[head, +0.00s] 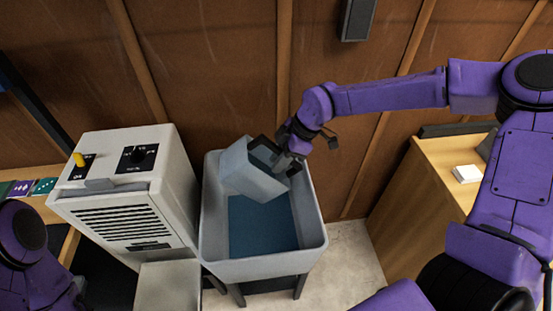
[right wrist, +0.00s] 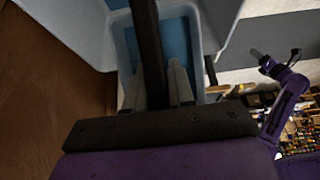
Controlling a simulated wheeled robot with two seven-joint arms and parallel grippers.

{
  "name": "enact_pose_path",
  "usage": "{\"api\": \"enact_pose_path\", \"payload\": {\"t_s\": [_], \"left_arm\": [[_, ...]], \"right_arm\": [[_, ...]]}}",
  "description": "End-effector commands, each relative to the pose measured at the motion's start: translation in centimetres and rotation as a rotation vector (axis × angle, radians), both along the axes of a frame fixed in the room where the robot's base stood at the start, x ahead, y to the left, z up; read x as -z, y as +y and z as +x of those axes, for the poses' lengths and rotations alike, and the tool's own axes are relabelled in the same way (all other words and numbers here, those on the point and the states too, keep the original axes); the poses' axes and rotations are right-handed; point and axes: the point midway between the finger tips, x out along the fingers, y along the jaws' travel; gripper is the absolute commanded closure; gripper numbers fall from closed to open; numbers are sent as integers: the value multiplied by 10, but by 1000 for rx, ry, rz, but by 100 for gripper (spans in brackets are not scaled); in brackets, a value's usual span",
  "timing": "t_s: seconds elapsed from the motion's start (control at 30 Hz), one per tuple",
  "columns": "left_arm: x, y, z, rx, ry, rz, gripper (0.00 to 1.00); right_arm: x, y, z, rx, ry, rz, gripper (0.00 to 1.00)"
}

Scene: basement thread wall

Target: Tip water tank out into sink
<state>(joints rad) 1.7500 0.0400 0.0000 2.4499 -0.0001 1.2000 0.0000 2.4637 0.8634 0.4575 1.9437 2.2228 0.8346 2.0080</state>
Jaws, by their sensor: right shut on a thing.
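The water tank (head: 248,175) is a pale blue-grey box with a dark handle (head: 262,146). It is tilted, held over the left back part of the grey sink (head: 313,225). My right gripper (head: 288,158) is shut on the tank's handle at its upper right. In the right wrist view the dark handle (right wrist: 148,45) runs between the fingers. The sink's bottom shows flat dark blue; I cannot tell whether water is flowing. My left gripper (right wrist: 276,60) is small in the right wrist view, away from the tank, and its jaw state is unclear.
A white dehumidifier-like unit (head: 125,215) with knobs and a grille stands close left of the sink. A wooden cabinet (head: 420,195) with a white block (head: 466,173) stands at right. The brown panelled wall (head: 210,60) is close behind. Floor shows right of the sink.

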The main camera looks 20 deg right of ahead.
Motion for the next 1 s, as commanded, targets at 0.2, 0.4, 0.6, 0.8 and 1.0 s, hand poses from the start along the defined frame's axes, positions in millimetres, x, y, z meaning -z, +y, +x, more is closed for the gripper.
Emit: {"api": "enact_pose_path", "payload": {"t_s": [0.2,0.4,0.6,0.8,1.0], "left_arm": [[19,0,0,0,0,0,58],[32,0,0,0,0,0,58],[46,0,0,0,0,0,58],[60,0,0,0,0,0,58],[73,0,0,0,0,0,58]], "right_arm": [[11,-4,0,2,-32,103,100],[19,-6,-1,1,-55,182,100],[27,-8,-2,2,-75,254,100],[33,-8,-2,2,-90,311,100],[39,-9,-2,3,-108,366,100]]}}
